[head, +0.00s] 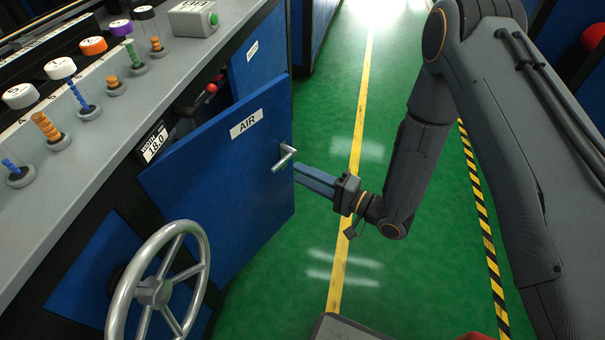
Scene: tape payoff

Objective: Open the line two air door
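The blue door marked AIR (215,185) stands swung out from the cabinet front into the aisle. Its left edge is near the cabinet, and its right edge is out over the green floor. A silver lever handle (285,158) sits near its upper right edge. My gripper (298,172) is just right of and slightly below the handle, its blue-grey fingers pointing left at the door's right edge. No object shows between the fingers. Whether they touch the door edge, and whether they are apart or closed, is unclear. No line number is legible on the door.
A dark opening with a red-tipped part (212,88) shows behind the door. A silver handwheel (155,290) stands at front left. Tape spools on spindles line the grey bench top (150,100). The green floor (330,130) right of the door is clear.

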